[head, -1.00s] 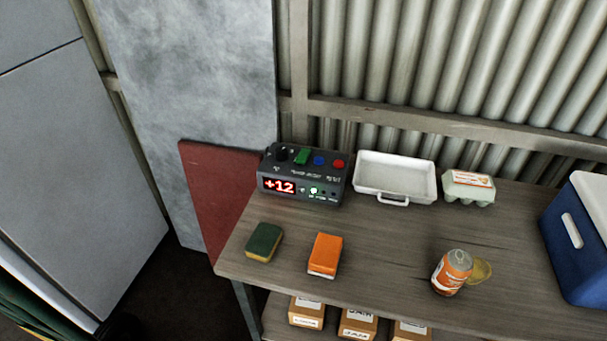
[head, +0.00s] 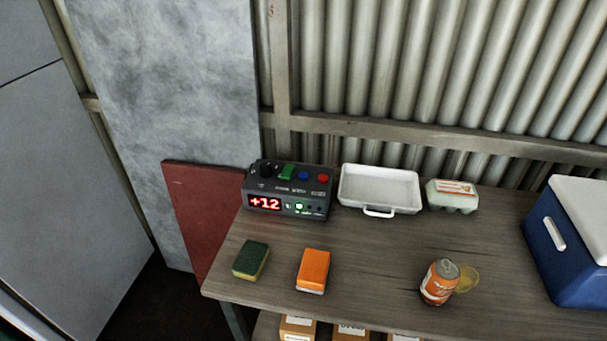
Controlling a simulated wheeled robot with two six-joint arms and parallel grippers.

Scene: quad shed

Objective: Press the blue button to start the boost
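The blue button (head: 303,175) is on the top of a dark control box (head: 314,206) at the back left of the wooden bench. A black knob (head: 266,170) is at the box's left end. Neither of my grippers shows in the head view.
The bench (head: 380,255) also holds a white tray (head: 379,211), an egg carton (head: 452,195), a green sponge (head: 251,260), an orange block (head: 313,271), an orange can (head: 439,282) and a blue cooler (head: 570,240).

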